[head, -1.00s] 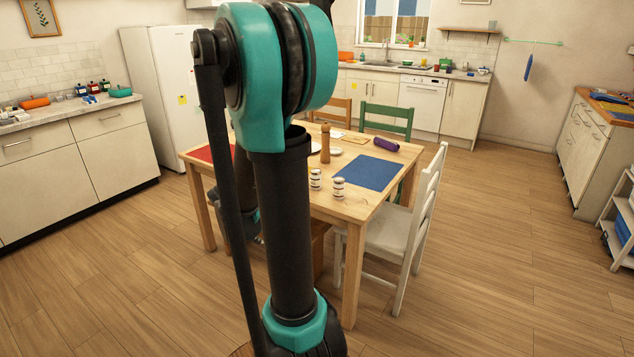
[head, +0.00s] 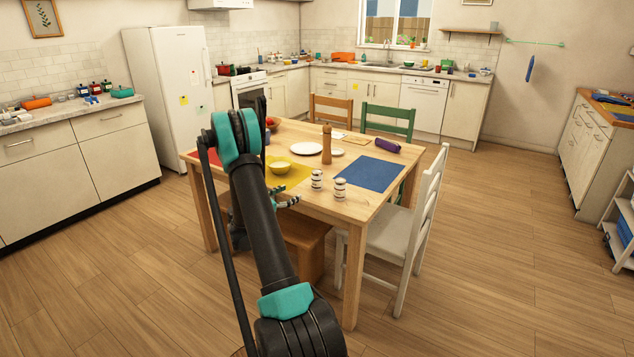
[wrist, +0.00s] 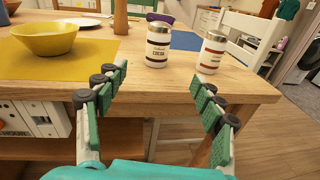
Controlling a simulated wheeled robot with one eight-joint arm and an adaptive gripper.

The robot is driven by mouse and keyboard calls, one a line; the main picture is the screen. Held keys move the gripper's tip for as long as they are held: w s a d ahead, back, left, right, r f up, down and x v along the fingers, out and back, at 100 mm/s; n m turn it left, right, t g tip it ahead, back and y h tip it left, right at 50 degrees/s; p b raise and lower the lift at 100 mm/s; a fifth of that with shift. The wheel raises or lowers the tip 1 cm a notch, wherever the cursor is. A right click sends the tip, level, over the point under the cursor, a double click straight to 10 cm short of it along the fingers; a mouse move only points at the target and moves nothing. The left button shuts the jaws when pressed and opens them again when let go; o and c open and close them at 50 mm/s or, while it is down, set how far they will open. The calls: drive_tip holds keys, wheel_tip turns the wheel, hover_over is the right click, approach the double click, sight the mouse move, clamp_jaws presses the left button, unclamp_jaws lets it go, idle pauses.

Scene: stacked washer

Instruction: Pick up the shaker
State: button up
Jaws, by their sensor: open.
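Two small white jars with dark bands stand upright on the wooden table's near edge: the left jar (head: 317,180) and the right jar (head: 340,189). In the wrist view the left jar (wrist: 158,48) reads "COCOA"; the right jar's label (wrist: 212,54) is too small to read. A tall wooden mill (head: 326,144) stands farther back, its lower part showing in the wrist view (wrist: 120,18). I cannot tell which of these is the shaker. My gripper (wrist: 158,76) is open and empty, short of the table edge, with the cocoa jar beyond and between its fingers.
A yellow bowl (head: 278,168) sits on a yellow mat (head: 296,174) left of the jars. A blue mat (head: 372,172) and purple roll (head: 387,145) lie to the right and behind. A white chair (head: 405,230) stands at the table's right side; a wooden stool (head: 305,240) is below the edge.

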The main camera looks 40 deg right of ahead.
sight(313, 180)
drive_tip(key=shift+n+h, duration=0.3)
drive_tip(key=shift+n, duration=0.1)
drive_tip(key=x, duration=1.2)
drive_tip(key=shift+w+d+f, duration=0.2)
drive_tip(key=shift+w+f, duration=0.1)
drive_tip(key=shift+f, duration=0.05)
drive_tip(key=shift+x, duration=2.8)
drive_tip(key=shift+w+r, duration=0.1)
drive_tip(key=shift+r, duration=0.05)
drive_tip(key=c, duration=1.3)
